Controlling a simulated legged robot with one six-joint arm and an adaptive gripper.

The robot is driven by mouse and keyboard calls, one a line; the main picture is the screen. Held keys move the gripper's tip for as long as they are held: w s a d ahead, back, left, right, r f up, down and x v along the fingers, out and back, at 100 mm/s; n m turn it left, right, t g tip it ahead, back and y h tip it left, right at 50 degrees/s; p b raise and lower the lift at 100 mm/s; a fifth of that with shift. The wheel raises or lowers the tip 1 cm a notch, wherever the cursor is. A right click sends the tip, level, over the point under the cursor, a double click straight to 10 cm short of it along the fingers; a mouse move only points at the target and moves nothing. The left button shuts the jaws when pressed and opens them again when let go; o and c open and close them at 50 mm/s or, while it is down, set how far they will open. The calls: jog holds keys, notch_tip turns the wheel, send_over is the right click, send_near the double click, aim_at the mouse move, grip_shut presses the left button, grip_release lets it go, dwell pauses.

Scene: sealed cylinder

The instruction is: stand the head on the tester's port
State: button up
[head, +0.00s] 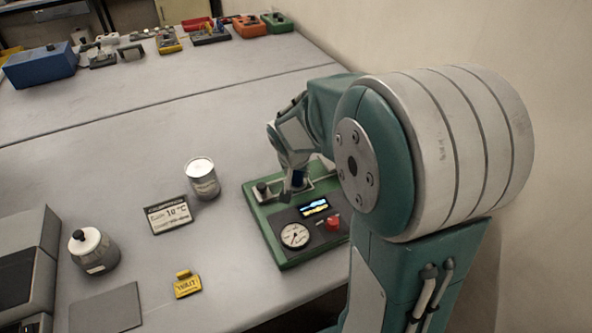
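The tester (270,235) is a green-edged box with a dial gauge, a small lit display and a red knob, right of the middle of the table. My gripper (294,184) points down over the tester's back part, where a pale metal plate shows. A small dark blue piece (298,178) shows at my fingertips; I cannot tell whether it is the head, or whether it is held or touches the tester. The port is not clearly visible, and my arm covers the tester's right side. The finger opening is too small to make out.
A white canister (202,179) stands left of the tester, by a temperature card (169,215). A black-knobbed jar (93,251), a yellow tag (187,285), a grey mat (106,308) and a grey machine (28,265) are front left. Electrical parts line the back; a wall is at right.

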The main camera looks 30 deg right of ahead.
jog(key=o, duration=0.4)
jog(key=shift+c, duration=0.2)
jog(key=shift+d, duration=0.3)
jog(key=v, duration=1.2)
jog(key=s+a+r+n+t+y, duration=0.1)
jog(key=s+a+n, duration=0.2)
jog(key=s, duration=0.5)
jog(key=s+a+n+y, duration=0.1)
jog(key=s+a+n, duration=0.2)
jog(key=s, duration=0.5)
jog(key=shift+s+a+r+n+t+y, duration=0.2)
jog(key=shift+a+r+n+t+y, duration=0.1)
jog(key=shift+a+r+n+t, duration=0.1)
